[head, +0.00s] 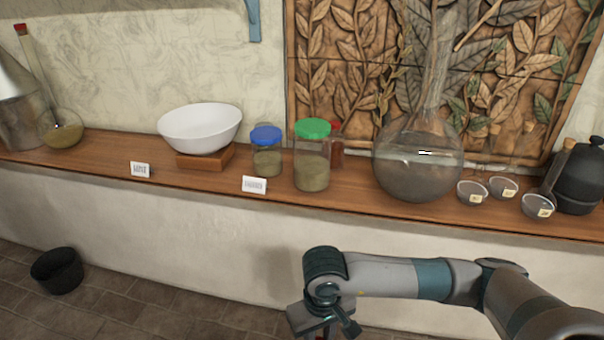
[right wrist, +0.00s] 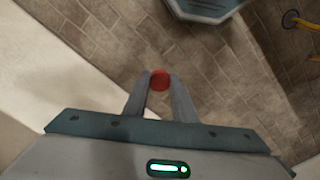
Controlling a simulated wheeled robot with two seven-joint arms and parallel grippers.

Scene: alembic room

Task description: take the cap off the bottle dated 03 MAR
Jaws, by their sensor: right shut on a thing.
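My right gripper (head: 325,328) hangs low in front of the shelf at the bottom of the head view, its fingers mostly hidden there. In the right wrist view its fingers (right wrist: 159,88) are shut on a small red round thing (right wrist: 160,79), which looks like a cap. No bottle hangs visibly below it. On the shelf stand a jar with a blue lid (head: 266,152), a taller jar with a green lid (head: 312,158), and a small reddish bottle (head: 337,152) partly hidden behind it. I cannot read any date. My left gripper is out of view.
The wooden shelf (head: 100,150) also bears a white bowl (head: 200,128) on a block, a large glass flask (head: 418,165), small labelled dishes (head: 472,193), a dark pot (head: 580,175), and white cards (head: 254,185). A black bucket (head: 57,270) stands on the open tiled floor.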

